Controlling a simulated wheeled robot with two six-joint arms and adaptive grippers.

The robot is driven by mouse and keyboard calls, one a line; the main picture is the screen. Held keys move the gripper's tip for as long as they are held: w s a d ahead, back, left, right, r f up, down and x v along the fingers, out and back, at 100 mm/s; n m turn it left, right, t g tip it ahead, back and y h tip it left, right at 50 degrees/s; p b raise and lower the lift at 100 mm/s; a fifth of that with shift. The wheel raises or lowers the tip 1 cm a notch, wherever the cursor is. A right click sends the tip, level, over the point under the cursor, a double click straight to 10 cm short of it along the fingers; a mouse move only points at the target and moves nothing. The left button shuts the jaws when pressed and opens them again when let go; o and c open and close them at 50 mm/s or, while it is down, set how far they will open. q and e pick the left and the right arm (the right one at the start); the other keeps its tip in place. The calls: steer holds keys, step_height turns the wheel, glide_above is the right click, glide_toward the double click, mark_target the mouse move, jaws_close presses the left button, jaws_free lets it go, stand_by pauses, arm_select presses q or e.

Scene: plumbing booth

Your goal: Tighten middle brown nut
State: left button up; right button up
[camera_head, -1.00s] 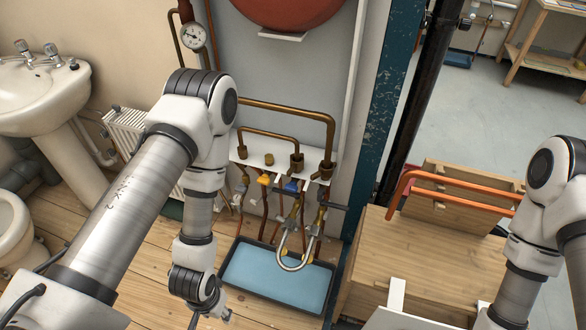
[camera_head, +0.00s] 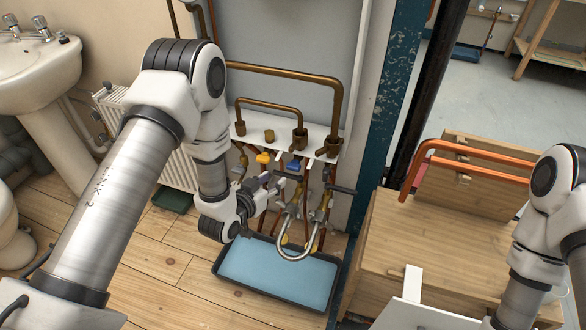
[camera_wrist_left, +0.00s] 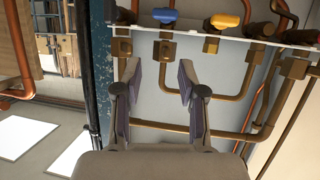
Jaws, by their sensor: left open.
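Several brown brass nuts sit in a row along the white shelf. The middle one is a short nut (camera_head: 269,136) with no pipe above it; it also shows in the left wrist view (camera_wrist_left: 211,45). My left gripper (camera_head: 284,184) is in front of and below the shelf, near the valves. In the left wrist view, my left gripper (camera_wrist_left: 158,68) is open with nothing between its fingers. The middle nut appears right of its right finger; a neighbouring pipe nut (camera_wrist_left: 167,50) appears beyond the gap. My right gripper is out of view.
A yellow valve handle (camera_head: 262,158) and a blue valve handle (camera_head: 294,164) sit just under the shelf. A metal U-shaped pipe (camera_head: 292,256) hangs over the blue tray (camera_head: 225,278). Brass pipes (camera_head: 290,72) rise behind the nuts. A wooden bench (camera_head: 440,240) stands right.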

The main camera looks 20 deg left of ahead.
mark_target(289, 151)
arm_select(q)
steer(key=w+t+b, duration=0.1)
steer(key=w+b, duration=0.1)
steer(key=b, duration=0.2)
steer(key=w+f+t+b, duration=0.1)
steer(key=w+b, duration=0.2)
steer(key=w+t+b, duration=0.1)
steer(key=w+b, duration=0.1)
steer(key=b, duration=0.2)
steer(key=shift+w+a+f+m+t+h+b, duration=0.1)
steer(key=shift+w+f+m+t+h+b, duration=0.1)
steer(key=shift+w+m+t+h+b, duration=0.15)
steer(key=w, duration=0.2)
steer(key=w+d, duration=0.1)
steer(key=w, duration=0.2)
steer(key=w+b, duration=0.1)
steer(key=w, duration=0.1)
steer(key=shift+w+d+r, duration=0.2)
steer(key=shift+w+d, duration=0.05)
steer(key=shift+h, duration=0.25)
jaws_close()
arm_select(e)
step_height(289, 151, down, 16)
steer(key=shift+f, duration=0.25)
